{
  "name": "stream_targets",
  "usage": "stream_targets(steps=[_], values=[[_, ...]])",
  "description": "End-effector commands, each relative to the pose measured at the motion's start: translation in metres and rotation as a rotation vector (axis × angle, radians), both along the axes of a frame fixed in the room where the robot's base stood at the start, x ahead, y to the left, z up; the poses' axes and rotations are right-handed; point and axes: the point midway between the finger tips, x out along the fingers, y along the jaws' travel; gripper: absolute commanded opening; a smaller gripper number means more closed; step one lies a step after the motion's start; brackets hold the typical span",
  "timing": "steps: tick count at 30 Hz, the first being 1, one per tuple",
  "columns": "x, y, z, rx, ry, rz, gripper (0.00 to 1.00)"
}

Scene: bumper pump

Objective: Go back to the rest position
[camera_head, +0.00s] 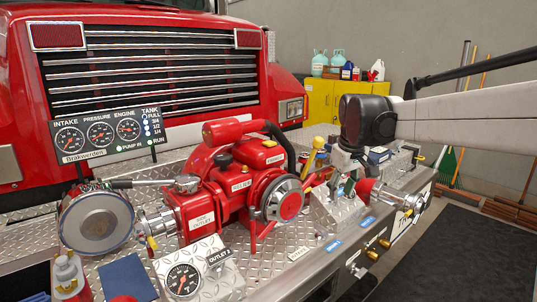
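My arm reaches in from the right edge, and its dark wrist joint hangs over the right part of the bumper. My gripper (346,184) points down below that joint, close to a metal block (336,212) and a red-and-silver outlet fitting (385,193). The fingers are small and mixed in with the metal parts behind them. I cannot tell whether they touch anything or how far apart they are. The red pump (232,190) stands on the bumper to the left of my gripper. A yellow-knobbed lever (316,146) rises between the pump and my wrist.
A gauge panel (112,136) stands at the left in front of the red truck (25,120). A large round silver cap (96,222) and an outlet gauge box (196,270) are at the front left. Yellow cabinets (322,100) stand behind. Open floor (445,258) lies at the right.

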Motion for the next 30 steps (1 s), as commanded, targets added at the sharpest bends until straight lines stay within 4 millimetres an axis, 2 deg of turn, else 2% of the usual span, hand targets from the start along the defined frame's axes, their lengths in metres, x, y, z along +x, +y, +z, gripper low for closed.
stream_targets(steps=[1,6,14,23,30], values=[[-0.017,0.0,0.004,0.004,-0.017,-0.017,0.29],[-0.065,0.0,0.012,0.022,-0.069,-0.077,0.29],[-0.138,0.0,0.01,0.055,-0.152,-0.167,0.29],[-0.22,-0.001,-0.014,0.103,-0.247,-0.269,0.29],[-0.277,-0.001,-0.047,0.147,-0.32,-0.345,0.29]])
